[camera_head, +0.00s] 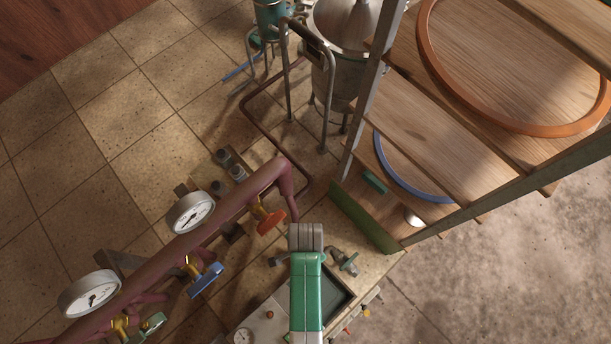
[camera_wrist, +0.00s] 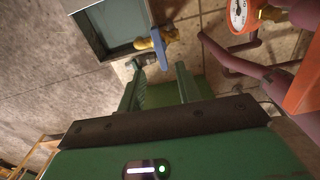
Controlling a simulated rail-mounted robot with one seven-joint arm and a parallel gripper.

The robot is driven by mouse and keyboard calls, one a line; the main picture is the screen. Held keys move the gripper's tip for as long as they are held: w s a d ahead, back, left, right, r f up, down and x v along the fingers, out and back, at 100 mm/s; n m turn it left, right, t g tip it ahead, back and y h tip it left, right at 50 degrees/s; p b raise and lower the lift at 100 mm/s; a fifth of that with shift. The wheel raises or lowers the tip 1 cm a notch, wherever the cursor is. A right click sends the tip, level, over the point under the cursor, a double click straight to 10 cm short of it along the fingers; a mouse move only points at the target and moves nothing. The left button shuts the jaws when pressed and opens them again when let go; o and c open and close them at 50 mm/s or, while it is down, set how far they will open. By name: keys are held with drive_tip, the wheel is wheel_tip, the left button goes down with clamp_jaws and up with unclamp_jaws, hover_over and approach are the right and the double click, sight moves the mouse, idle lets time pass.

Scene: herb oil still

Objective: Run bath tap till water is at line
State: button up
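The bath is a dark square basin (camera_head: 342,301) with a pale rim, partly hidden by my green arm in the head view. The wrist view shows a similar dark basin (camera_wrist: 113,22) at top left. I cannot make out water or a line in the basin.
A wooden shelf rack (camera_head: 420,120) stands at right, a metal still (camera_head: 338,75) at the back. Tiled floor at left is clear.

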drive_tip(key=shift+f+b, duration=0.7)
drive_tip(key=shift+b, duration=0.35)
drive_tip(key=shift+r, duration=0.45)
wheel_tip(320, 180, down, 8)
drive_tip(key=shift+r+b, duration=0.15)
drive_tip(key=shift+b, duration=0.45)
clamp_jaws()
